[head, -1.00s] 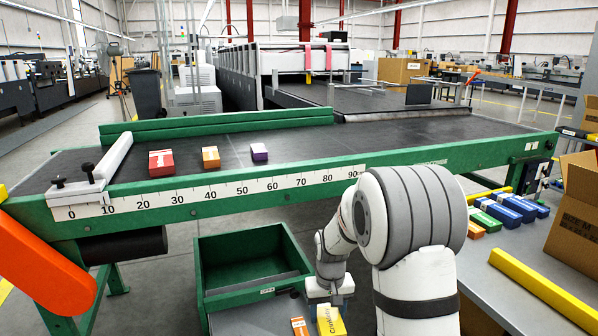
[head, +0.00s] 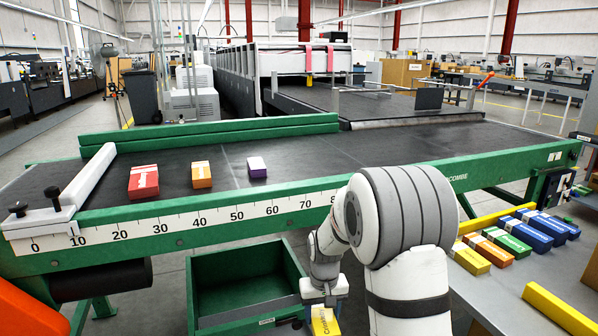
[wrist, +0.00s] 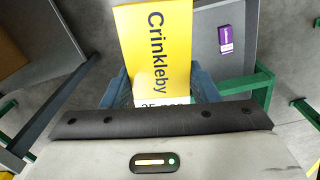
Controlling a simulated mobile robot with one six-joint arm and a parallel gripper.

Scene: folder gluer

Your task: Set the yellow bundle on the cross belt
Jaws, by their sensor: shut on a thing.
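My gripper (head: 325,294) is shut on a yellow bundle (head: 324,320), low in front of the green-framed belt in the head view. In the wrist view the yellow bundle (wrist: 158,45) lies between the blue fingers of my gripper (wrist: 158,88), with the word "Crinkleby" along it. The cross belt (head: 310,160) is a dark surface with a numbered scale on its front edge.
A white stop bar (head: 78,196) crosses the belt's left end. A green bin (head: 240,280) stands below the belt. At right, a grey table carries several coloured bundles (head: 520,234) and a yellow bar (head: 560,308). The belt right of the purple bundle is clear.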

